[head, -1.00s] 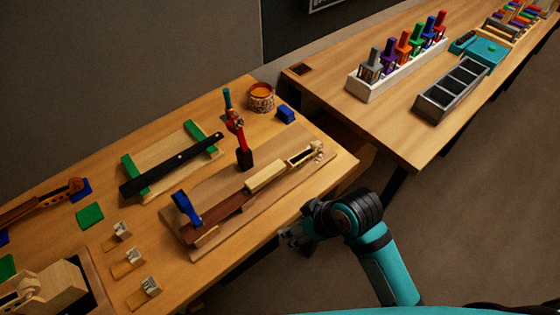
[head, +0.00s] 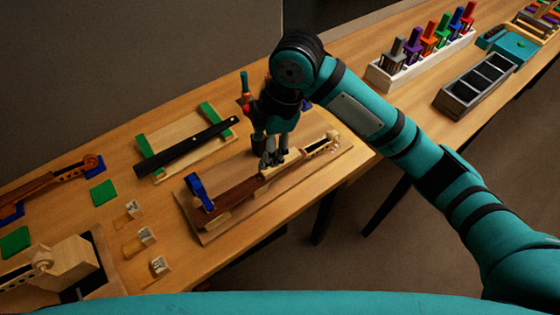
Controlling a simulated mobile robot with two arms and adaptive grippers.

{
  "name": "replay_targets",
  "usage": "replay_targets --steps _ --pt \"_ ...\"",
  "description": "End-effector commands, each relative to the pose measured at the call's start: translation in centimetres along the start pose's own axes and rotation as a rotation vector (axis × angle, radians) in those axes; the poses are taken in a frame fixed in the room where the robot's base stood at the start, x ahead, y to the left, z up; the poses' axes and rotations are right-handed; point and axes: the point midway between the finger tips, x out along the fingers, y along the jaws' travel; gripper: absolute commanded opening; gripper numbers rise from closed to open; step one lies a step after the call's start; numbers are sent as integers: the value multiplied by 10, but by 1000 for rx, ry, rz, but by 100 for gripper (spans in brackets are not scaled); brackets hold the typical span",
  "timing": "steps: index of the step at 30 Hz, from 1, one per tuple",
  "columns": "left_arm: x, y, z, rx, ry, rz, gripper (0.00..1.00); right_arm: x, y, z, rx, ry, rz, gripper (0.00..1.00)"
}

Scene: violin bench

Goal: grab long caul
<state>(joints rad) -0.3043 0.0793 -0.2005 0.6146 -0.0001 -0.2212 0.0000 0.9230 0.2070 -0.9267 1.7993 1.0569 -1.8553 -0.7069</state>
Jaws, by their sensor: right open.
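A pale wooden block (head: 287,168), which looks like the long caul, lies along the brown neck piece (head: 235,198) on a flat board. My right gripper (head: 273,160) comes down from above with its fingers at the left end of the block. Its jaws are open. The fingers hide part of the block, and I cannot tell whether they touch it. A blue clamp (head: 199,192) stands at the left end of the neck piece. The red and black clamp behind is mostly hidden by my gripper. My left gripper is not in view.
A black fingerboard (head: 187,147) rests on a wooden cradle with green pads behind. Several small pale blocks (head: 133,209) stand at the front left. A white rack (head: 420,62) of coloured clamps and a grey divided tray (head: 476,85) are on the right bench.

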Motion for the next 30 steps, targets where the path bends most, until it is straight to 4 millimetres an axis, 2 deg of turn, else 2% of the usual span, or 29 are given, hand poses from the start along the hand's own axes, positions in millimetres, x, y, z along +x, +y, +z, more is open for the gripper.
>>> replay_targets --steps 1,6,10,13,17,27,30 --pt "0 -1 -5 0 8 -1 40 -17 10 6 -57 -52 -13 56" --pt "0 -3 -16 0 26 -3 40 -59 25 20 -189 -168 -87 56" --pt "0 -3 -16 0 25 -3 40 -79 30 27 -233 -212 -119 56" --pt "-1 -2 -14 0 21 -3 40 -82 31 29 -243 -223 -131 56" --pt "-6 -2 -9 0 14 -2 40 -66 28 34 -245 -223 -137 56" --pt "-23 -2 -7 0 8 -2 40 4 20 49 -244 -223 -134 56" --pt "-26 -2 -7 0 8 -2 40 20 19 53 -243 -222 -133 56"
